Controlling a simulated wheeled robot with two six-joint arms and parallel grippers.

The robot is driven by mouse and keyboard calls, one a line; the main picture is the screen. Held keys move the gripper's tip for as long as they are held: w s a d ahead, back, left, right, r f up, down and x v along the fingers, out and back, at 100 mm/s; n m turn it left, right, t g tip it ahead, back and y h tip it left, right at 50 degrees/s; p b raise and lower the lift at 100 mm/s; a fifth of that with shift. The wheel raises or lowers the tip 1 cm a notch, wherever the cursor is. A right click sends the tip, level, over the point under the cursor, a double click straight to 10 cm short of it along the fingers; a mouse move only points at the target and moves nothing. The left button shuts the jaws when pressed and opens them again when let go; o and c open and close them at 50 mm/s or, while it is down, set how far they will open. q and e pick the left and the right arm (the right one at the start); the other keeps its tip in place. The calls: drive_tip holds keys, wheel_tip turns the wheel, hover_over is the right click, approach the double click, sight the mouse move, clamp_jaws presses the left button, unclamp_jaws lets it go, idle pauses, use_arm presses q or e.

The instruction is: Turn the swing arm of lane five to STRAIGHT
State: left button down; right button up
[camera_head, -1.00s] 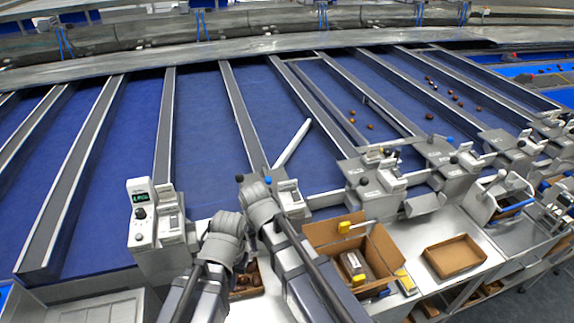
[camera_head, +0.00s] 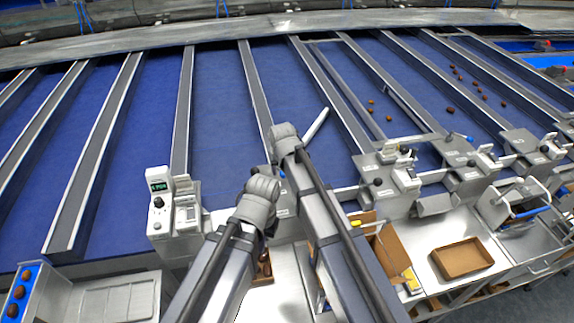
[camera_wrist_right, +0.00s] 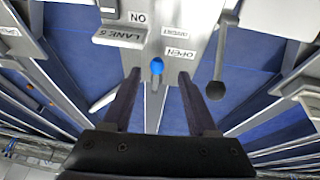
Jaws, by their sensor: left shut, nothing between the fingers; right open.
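The white swing arm (camera_head: 315,125) lies slanted over the blue belt. Its end shows in the right wrist view (camera_wrist_right: 103,102). The lane five control box (camera_wrist_right: 135,38), with its upside-down label, is mostly hidden behind my arms in the head view. In the right wrist view my right gripper (camera_wrist_right: 160,92) is open, with the box's blue knob (camera_wrist_right: 157,66) appearing between its fingers; contact cannot be told. A black-knobbed lever (camera_wrist_right: 215,90) lies right of the fingers; its knob also shows in the head view (camera_head: 262,169). My left gripper (camera_head: 266,222) is shut and empty in front of the box.
A control box with a green display (camera_head: 160,205) stands to the left. Other lane boxes (camera_head: 385,178) stand to the right. A cardboard box (camera_head: 395,250) and a shallow brown tray (camera_head: 462,258) rest on the bench. Dates lie on belts to the right.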

sight(283, 174)
use_arm(q)
drive_tip(key=shift+w+d+r, duration=0.1)
drive_tip(key=shift+w+r, duration=0.05)
drive_tip(key=shift+w, duration=0.1)
use_arm(e)
drive_tip(key=shift+w+r, duration=0.2)
drive_tip(key=shift+w, duration=0.6)
drive_tip(key=b+x, duration=0.7)
drive_tip(key=shift+w+f, duration=0.2)
drive_tip(key=shift+f, duration=0.15)
use_arm(q)
wheel_tip(283, 174, down, 7)
use_arm(e)
clamp_jaws()
